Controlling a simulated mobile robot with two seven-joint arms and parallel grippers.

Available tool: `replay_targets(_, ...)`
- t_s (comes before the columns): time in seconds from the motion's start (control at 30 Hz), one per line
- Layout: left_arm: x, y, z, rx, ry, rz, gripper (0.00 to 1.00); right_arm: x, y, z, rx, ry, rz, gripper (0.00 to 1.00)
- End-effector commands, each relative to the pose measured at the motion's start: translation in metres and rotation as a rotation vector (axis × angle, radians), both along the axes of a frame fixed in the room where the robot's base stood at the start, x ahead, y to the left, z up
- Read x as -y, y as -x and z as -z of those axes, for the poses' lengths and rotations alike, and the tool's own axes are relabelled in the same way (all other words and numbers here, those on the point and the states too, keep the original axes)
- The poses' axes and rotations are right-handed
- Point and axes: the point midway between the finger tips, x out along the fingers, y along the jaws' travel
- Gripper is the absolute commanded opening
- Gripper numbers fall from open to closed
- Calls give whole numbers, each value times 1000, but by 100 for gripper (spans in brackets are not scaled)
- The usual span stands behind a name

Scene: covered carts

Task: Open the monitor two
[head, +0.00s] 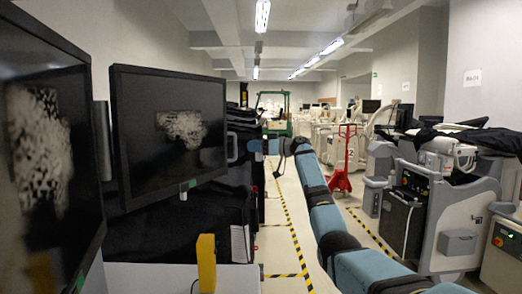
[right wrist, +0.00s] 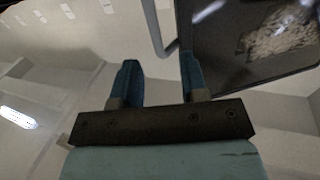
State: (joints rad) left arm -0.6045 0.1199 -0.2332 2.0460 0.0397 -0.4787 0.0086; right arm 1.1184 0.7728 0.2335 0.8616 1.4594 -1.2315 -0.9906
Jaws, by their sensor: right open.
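A black flat monitor (head: 150,95) stands left of centre in the head view, its dark screen showing a pale speckled patch. A grey handle (head: 232,148) sticks out from its right edge. My right gripper (head: 252,146) is just right of this handle, open and apparently empty. In the right wrist view, the monitor (right wrist: 225,62) is at the upper right. The bent handle (right wrist: 152,22) appears ahead of and between my open fingers (right wrist: 160,68); I cannot tell whether they touch. My left gripper is not in view.
Another large monitor (head: 45,130) fills the left edge, with a grey handle (head: 101,130) on its right side. A yellow block (head: 207,262) stands at the bottom. A red pallet jack (head: 345,160) and grey medical carts (head: 450,215) stand right. The taped floor (head: 282,215) between is clear.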

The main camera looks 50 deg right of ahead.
Motion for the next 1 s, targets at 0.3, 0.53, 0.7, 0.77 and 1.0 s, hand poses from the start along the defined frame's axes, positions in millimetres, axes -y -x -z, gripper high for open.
replay_targets(0.3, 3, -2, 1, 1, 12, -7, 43, 10, 20, 0, 0, 0, 1, 40)
replay_targets(0.53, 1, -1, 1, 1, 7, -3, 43, 10, 20, 0, 1, 0, 2, 33)
replay_targets(0.7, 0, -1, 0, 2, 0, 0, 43, 14, 26, 6, -5, 3, 31, 0)
replay_targets(0.77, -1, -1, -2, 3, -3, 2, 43, 17, 31, 11, -8, 5, 57, 0)
replay_targets(1.0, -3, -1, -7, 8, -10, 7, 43, 12, 57, 33, -11, 16, 169, 0)
